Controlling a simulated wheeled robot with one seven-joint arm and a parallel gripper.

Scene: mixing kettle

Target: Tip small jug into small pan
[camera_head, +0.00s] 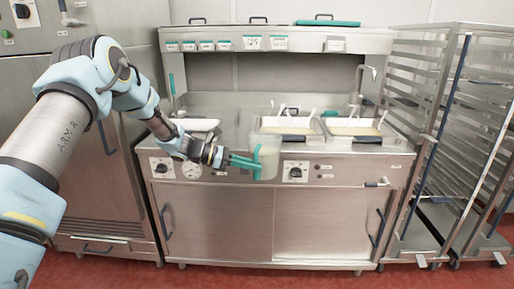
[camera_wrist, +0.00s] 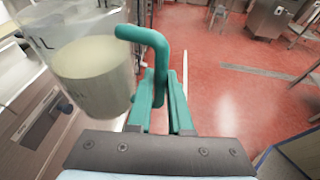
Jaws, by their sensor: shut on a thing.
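The small jug (camera_head: 268,158) is a clear vessel with a teal handle. It hangs in front of the counter's front edge and looks about upright. In the wrist view the jug (camera_wrist: 95,75) stands at the left, partly filled with something pale. My gripper (camera_head: 228,160) is shut on the jug's handle, to the left of the jug. In the wrist view its teal fingers (camera_wrist: 163,105) close around the handle's lower part. Pale pans sit in the worktop: a left one (camera_head: 200,125), a middle one (camera_head: 290,124) and a right one (camera_head: 352,130). I cannot tell which is the small pan.
The steel counter (camera_head: 220,208) has knobs and a gauge on its front. A raised shelf (camera_head: 300,43) stands behind the worktop. Wheeled racks (camera_head: 440,120) stand at the right and a steel cabinet (camera_head: 115,185) at the left. Red floor (camera_head: 320,277) lies open in front.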

